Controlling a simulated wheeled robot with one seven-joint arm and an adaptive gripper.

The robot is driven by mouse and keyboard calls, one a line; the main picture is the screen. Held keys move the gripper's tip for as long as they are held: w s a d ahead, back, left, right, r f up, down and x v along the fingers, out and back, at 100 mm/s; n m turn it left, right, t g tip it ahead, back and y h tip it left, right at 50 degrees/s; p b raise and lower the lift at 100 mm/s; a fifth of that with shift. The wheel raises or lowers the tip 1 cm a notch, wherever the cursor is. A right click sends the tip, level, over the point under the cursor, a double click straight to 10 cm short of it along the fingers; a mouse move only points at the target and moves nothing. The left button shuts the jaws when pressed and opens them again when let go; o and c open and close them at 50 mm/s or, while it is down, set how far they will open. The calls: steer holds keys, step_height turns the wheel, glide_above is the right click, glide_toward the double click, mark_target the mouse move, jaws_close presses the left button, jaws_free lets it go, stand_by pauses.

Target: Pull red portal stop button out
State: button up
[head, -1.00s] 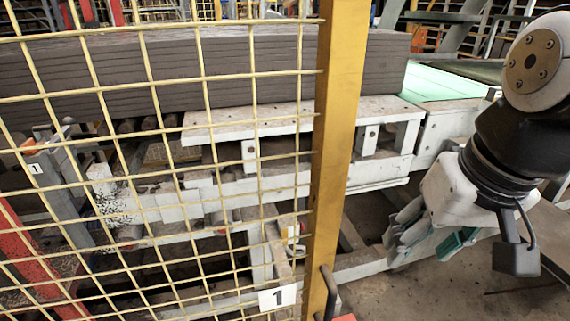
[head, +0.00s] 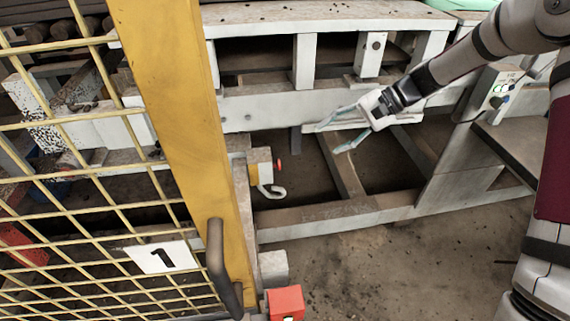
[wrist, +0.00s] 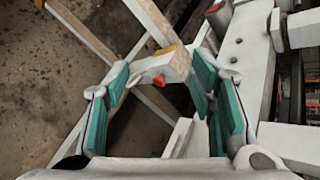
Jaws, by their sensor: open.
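The red button (head: 279,164) is a small red knob on the side of a pale box (head: 260,166) by the yellow post. In the wrist view the red button (wrist: 159,80) sticks out of the box's near face, in the gap between the fingers and beyond their tips. My gripper (head: 323,139) is open and empty, with its fingers pointing left towards the box, up and to the right of the button. In the wrist view my gripper (wrist: 160,82) shows teal pads spread wide on both sides. Nothing visible touches the button.
A yellow post (head: 185,130) and mesh gate (head: 90,215) with a number 1 sign (head: 162,257) stand at the left. A white machine frame (head: 330,100) runs behind the gripper. A red block (head: 287,302) sits low by the post. A control box (head: 497,92) is at the right.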

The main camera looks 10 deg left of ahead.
mark_target(278, 164)
steer(key=w+f+m+t+y+b, duration=0.15)
steer(key=w+f, duration=0.25)
steer(key=f, duration=0.4)
steer(key=w+f+m+y+b, duration=0.25)
steer(key=w+f, duration=0.25)
steer(key=f, duration=0.3)
steer(key=b+x, duration=0.3)
steer(key=x, duration=1.1)
steer(key=shift+a+r+y, duration=0.25)
steer(key=shift+a+y, duration=0.05)
steer(key=shift+a, duration=0.05)
